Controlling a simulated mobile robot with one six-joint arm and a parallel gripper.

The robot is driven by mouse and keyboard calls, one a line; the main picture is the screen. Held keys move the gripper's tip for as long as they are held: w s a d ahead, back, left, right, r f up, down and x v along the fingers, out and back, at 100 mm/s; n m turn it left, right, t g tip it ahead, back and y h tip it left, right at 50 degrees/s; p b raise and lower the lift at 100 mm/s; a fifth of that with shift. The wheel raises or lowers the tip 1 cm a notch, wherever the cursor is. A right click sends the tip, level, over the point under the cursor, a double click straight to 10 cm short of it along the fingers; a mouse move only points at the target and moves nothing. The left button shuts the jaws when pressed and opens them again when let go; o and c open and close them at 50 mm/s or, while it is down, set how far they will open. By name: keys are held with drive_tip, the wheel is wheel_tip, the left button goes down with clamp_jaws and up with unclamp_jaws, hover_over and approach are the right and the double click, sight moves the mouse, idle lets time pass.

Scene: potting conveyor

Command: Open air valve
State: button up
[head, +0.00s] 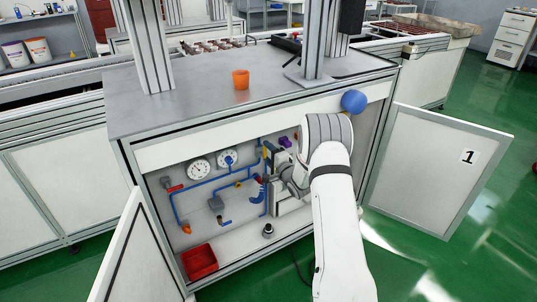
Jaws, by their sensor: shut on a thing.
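The open cabinet under the grey bench holds blue air pipes (206,182) with several small valves and fittings. My gripper (267,180) reaches into the cabinet from the right, at the vertical blue pipe on the right side of the panel. It is shut on a small part there, which looks like the air valve. The jaws and wrist mostly hide that part, so I cannot tell its handle's angle. A yellow piece (265,152) shows just above the jaws. A red-handled valve (174,188) sits at the left of the panel.
Two round gauges (199,167) are on the panel. A red bin (199,262) stands on the cabinet floor. Open doors flank the cabinet, the right one (440,170) marked 1.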

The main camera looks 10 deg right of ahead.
drive_tip(key=o, duration=1)
drive_tip(key=p+v, duration=0.2)
drive_tip(key=v, duration=0.5)
drive_tip(key=shift+s+d, duration=0.15)
drive_tip(key=shift+s, duration=0.2)
